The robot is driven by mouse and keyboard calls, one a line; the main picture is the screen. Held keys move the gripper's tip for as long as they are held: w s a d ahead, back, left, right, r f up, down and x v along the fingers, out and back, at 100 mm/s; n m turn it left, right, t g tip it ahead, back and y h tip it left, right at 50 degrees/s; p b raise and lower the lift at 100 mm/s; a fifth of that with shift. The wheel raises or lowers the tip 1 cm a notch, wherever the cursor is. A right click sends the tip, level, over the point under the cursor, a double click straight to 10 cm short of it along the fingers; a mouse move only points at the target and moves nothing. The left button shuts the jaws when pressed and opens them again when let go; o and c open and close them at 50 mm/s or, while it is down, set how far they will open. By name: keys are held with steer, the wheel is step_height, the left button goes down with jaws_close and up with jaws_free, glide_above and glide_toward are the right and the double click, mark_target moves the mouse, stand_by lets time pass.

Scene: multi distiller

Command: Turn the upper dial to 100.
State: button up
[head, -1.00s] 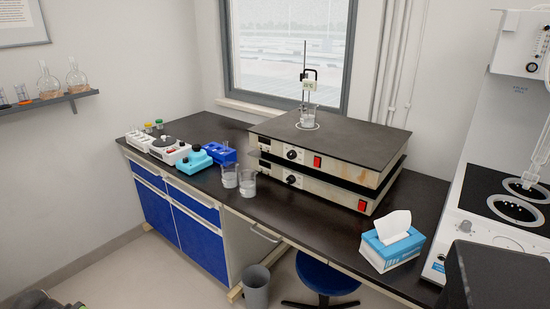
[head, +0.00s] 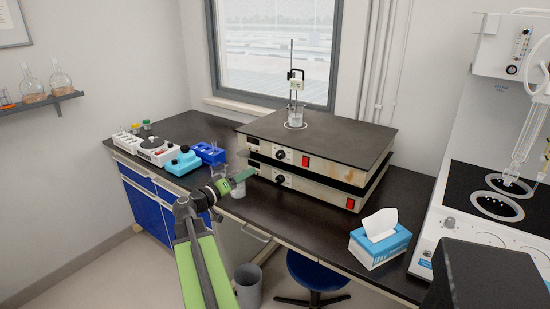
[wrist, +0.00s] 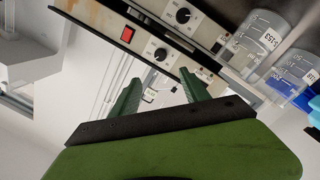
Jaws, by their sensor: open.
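Two flat hotplate units are stacked on the bench. The upper dial (head: 280,155) is a black knob on the upper unit's front panel. The lower dial (head: 279,179) is on the unit beneath. In the wrist view, which looks upside down, the upper dial (wrist: 161,54) shows just beyond the space between my fingertips, and the lower dial (wrist: 183,15) is above it in the picture. My gripper (head: 245,174) is open and empty, to the left of the dials and apart from them; its two green fingers (wrist: 160,76) are spread. The dial markings are too small to read.
Glass beakers (head: 238,190) stand close by my gripper, partly hidden by it. A red switch (head: 305,161) sits right of the upper dial. A beaker and stirrer (head: 296,116) stand on top. A tissue box (head: 380,240) is at the right; the bench between is clear.

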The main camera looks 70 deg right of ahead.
mark_target(279, 157)
steer(key=x, duration=1.7)
steer(key=shift+d, duration=0.2)
steer(key=shift+c, duration=0.4)
jaws_close()
